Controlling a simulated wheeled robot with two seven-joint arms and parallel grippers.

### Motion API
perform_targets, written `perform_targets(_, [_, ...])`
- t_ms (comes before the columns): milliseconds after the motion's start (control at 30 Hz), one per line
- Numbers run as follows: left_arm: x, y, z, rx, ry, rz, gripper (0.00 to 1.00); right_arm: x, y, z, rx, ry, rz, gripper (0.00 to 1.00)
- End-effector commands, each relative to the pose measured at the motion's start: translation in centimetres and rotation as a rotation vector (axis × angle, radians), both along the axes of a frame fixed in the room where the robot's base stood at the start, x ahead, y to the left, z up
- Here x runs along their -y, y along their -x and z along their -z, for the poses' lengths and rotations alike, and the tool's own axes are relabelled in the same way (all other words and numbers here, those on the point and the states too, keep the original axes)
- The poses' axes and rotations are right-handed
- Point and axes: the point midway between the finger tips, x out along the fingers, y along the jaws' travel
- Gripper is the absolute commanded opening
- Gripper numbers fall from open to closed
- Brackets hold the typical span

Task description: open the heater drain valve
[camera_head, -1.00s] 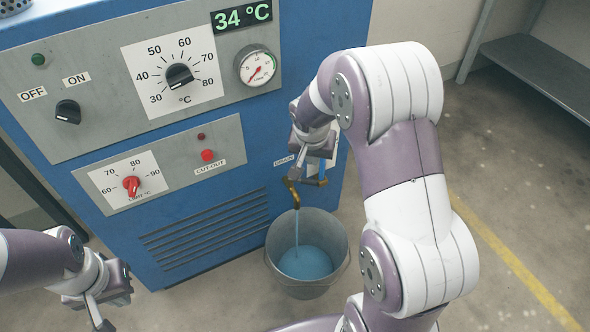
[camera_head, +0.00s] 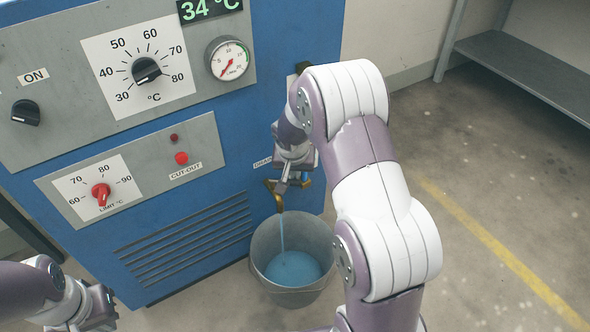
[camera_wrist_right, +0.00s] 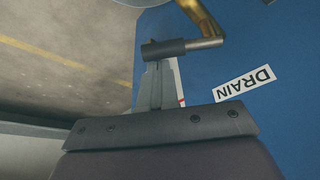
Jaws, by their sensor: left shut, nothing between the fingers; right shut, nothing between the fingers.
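The brass drain valve (camera_head: 279,203) sticks out low on the blue heater's front. Blue liquid (camera_head: 282,232) runs from its spout into the bucket (camera_head: 262,268). My right gripper (camera_head: 280,187) is shut and empty in front of the valve, partly hiding it. In the right wrist view, its shut fingers (camera_wrist_right: 158,85) end beside a dark sleeve (camera_wrist_right: 163,50) on the brass valve part (camera_wrist_right: 204,22); I cannot tell whether they touch. The DRAIN label (camera_wrist_right: 244,84) is to their right. My left gripper (camera_head: 95,312) is low at the left, partly cut off by the frame, holding nothing.
The heater panel (camera_head: 215,140) carries the dial knobs, a gauge (camera_head: 230,58) and a display reading 34 °C (camera_head: 208,8). A grey shelf (camera_head: 530,65) stands at the back right. The floor (camera_head: 490,180) with its yellow line is clear on the right.

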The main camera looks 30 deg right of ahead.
Motion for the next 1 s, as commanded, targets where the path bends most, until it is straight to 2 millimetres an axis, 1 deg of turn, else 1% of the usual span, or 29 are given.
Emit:
perform_targets(233, [0.0, 0.0, 0.3, 0.000, 0.000, 0.000, 0.00, 0.0, 0.1, 0.1, -0.001, 0.001, 0.009, 0.00])
perform_targets(567, [0.0, 0.0, 2.4, 0.000, 0.000, 0.000, 0.00, -0.3, 0.6, 0.4, 0.000, 0.000, 0.109, 0.00])
perform_targets(800, [0.0, 0.0, 4.9, 0.000, 0.000, 0.000, 0.00, -0.9, 1.5, 0.5, 0.000, 0.001, 0.287, 0.00])
perform_targets(933, [0.0, 0.0, 5.5, 0.000, 0.000, 0.000, 0.00, -1.3, 2.1, 0.3, 0.000, 0.000, 0.410, 0.00])
perform_targets(1000, [0.0, 0.0, 5.5, 0.000, 0.000, 0.000, 0.00, -1.6, 2.4, 0.2, -0.001, 0.000, 0.406, 0.00])
